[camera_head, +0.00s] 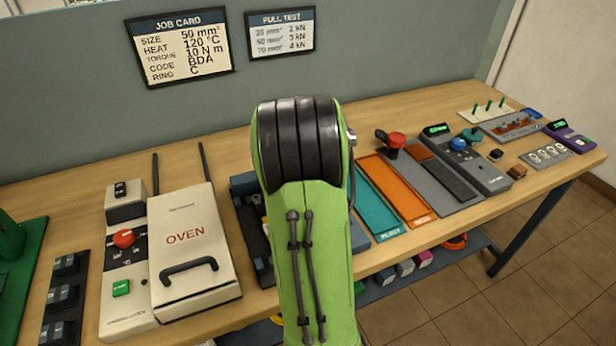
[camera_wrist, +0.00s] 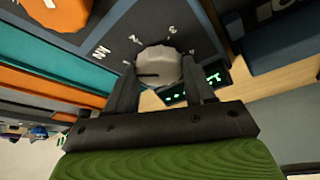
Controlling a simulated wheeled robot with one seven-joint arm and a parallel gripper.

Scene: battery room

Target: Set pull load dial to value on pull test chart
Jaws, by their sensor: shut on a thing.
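The pull test chart (camera_head: 281,34) hangs on the wall and reads 35 mm² 2 kN, 50 mm² 3 kN, 70 mm² 4 kN. The job card (camera_head: 180,46) beside it gives size 50 mm². In the wrist view, a round light grey dial (camera_wrist: 158,66) with a dark pointer line sits on a dark panel with white marks around it, too blurred to read surely. My gripper (camera_wrist: 160,78) is shut on this dial, one finger on each side. In the head view my green arm hides the dial and the gripper.
A green-lit display (camera_wrist: 192,96) and an orange part (camera_wrist: 62,12) are near the dial. The oven (camera_head: 190,245) stands left of my arm. Teal (camera_head: 373,205) and orange (camera_head: 398,190) trays lie to its right, with several devices beyond.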

